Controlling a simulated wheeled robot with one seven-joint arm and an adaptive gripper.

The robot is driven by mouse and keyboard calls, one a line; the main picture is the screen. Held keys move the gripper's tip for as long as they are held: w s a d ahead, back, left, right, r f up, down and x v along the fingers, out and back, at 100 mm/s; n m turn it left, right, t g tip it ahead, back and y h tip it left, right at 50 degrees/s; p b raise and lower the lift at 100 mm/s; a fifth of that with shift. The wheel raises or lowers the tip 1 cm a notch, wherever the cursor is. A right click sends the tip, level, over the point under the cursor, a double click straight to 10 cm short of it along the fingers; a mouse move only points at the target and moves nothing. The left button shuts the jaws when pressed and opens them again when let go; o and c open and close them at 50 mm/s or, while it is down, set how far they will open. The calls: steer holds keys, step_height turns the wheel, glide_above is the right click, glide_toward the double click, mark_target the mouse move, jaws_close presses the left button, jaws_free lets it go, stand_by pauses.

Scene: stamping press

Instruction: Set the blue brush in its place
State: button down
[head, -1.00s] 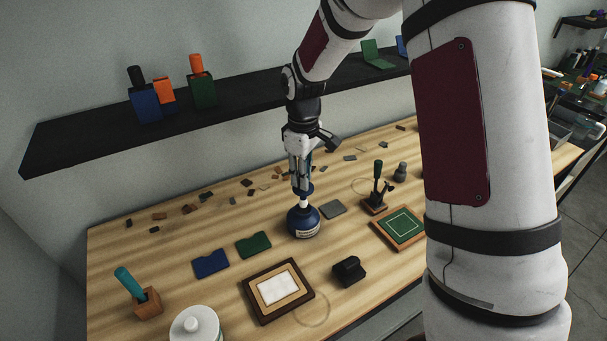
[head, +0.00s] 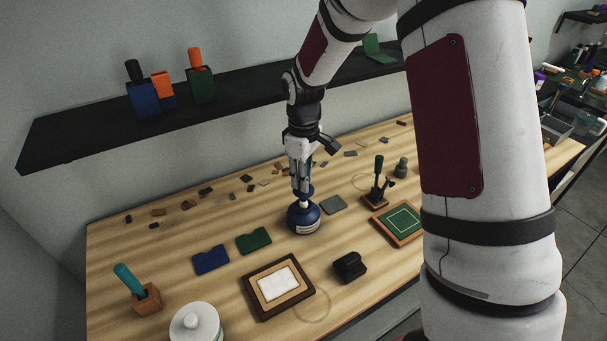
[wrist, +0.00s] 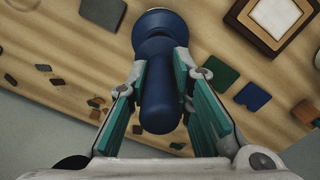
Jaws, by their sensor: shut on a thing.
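The blue brush (wrist: 160,100) has a rounded blue handle and stands upright between my gripper's teal-padded fingers. My gripper (head: 303,182) is shut on it, and its fingers lie on both sides of the handle in the wrist view (wrist: 157,78).
A framed white pad (head: 279,287), a black block (head: 350,267), green (head: 254,241) and blue (head: 211,260) plates lie in front. A teal-handled tool (head: 129,279) stands at left, a green-handled one (head: 378,168) at right. A dark shelf (head: 90,140) runs behind.

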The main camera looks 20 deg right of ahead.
steer(key=shift+f, duration=0.6)
steer(key=shift+f, duration=0.35)
steer(key=shift+f+b, duration=0.4)
steer(key=shift+f, duration=0.6)
steer(key=shift+f, duration=0.35)
steer(key=shift+f, duration=0.3)
steer(key=c, duration=1.3)
jaws_free()
steer(key=shift+c, duration=0.2)
step_height(320, 180, up, 12)
